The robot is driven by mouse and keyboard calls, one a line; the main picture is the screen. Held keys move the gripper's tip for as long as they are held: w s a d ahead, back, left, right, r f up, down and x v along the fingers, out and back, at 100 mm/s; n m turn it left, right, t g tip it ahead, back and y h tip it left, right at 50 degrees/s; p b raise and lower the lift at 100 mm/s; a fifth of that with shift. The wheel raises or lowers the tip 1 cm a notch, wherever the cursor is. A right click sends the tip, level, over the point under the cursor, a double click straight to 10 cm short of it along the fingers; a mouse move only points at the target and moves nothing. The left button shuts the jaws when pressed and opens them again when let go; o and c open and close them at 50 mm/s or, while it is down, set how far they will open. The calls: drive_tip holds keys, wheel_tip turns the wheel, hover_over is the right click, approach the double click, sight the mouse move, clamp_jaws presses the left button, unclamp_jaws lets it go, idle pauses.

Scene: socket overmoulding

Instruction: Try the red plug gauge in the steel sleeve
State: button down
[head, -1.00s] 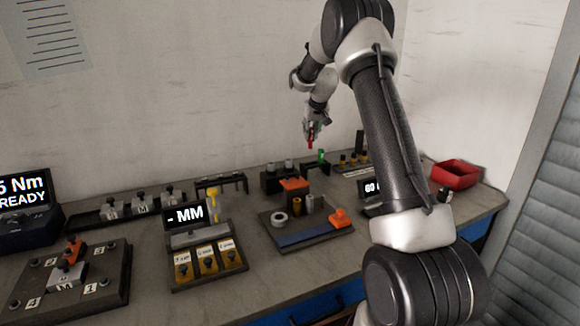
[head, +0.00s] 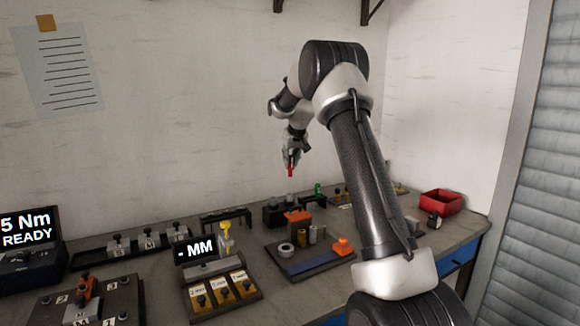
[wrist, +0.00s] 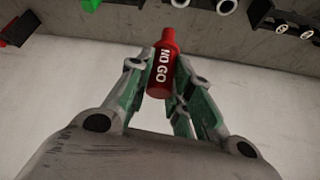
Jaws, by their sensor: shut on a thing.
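The red plug gauge (wrist: 163,62), marked NO GO, is between the fingers of my gripper (wrist: 168,90) in the wrist view. In the head view my gripper (head: 293,153) holds the gauge (head: 291,170) in the air above the back of the bench. A dark tray (head: 305,268) below carries small upright cylinders: a brass-coloured one (head: 312,235) and a grey steel-looking sleeve (head: 321,233). A grey ring (head: 286,249) lies at the tray's left. The gauge is apart from all of them. I cannot tell whether the sleeve's bore is clear.
An orange block (head: 298,215) stands behind the tray's cylinders, and another orange piece (head: 343,247) sits at its right. A dark rack (head: 280,213) and a green item (head: 317,188) are behind. A display reading MM (head: 200,247) stands left; a red bin (head: 441,202) is far right.

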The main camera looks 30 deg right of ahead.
drive_tip(key=shift+s+a, duration=0.25)
drive_tip(key=shift+a, duration=0.15)
drive_tip(key=shift+f, duration=0.15)
drive_tip(key=shift+f, duration=3)
drive_tip(key=shift+f, duration=0.4)
drive_tip(key=shift+r, duration=0.4)
idle(3.7)
